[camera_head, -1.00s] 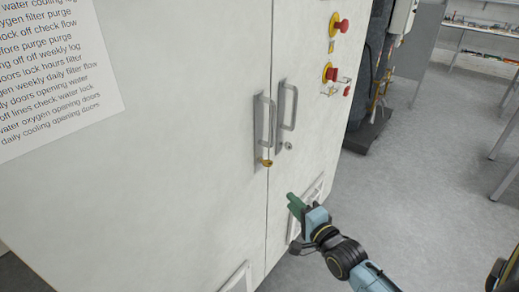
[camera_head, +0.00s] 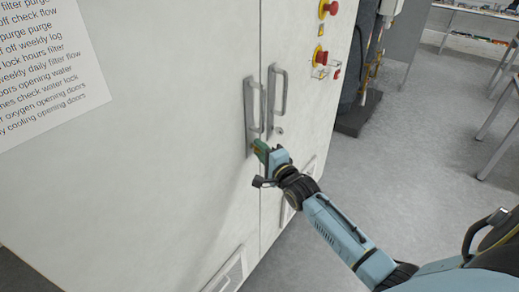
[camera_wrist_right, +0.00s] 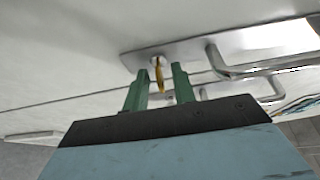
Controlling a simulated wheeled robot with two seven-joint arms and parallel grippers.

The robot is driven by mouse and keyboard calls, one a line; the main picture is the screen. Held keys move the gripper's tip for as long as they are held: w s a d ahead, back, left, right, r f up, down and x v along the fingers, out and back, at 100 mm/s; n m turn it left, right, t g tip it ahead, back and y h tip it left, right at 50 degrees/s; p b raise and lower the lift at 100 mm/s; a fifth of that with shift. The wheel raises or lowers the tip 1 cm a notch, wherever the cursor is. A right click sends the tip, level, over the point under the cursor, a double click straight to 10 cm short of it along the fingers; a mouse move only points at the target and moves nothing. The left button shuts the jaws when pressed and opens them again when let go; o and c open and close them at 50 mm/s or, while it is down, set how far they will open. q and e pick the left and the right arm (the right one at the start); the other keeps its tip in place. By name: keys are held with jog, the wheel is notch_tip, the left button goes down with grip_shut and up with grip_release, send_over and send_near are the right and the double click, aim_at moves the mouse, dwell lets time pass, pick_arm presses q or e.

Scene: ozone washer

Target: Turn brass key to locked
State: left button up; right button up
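The brass key (camera_wrist_right: 159,73) sits in the lock on the left door's handle plate (camera_wrist_right: 145,56). In the right wrist view my right gripper (camera_wrist_right: 158,82) is open, with one green finger on each side of the key and gaps between them. In the head view the right gripper (camera_head: 262,150) is at the bottom of the left handle plate (camera_head: 249,128) and hides the key. My left gripper is not in view.
The white cabinet (camera_head: 170,140) has two upright door handles side by side. A second round lock (camera_head: 279,131) is on the right door. Red buttons (camera_head: 320,55) are at upper right. Grey floor (camera_head: 430,130) is open on the right.

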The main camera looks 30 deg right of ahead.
jog(key=shift+w, duration=0.45)
grip_shut()
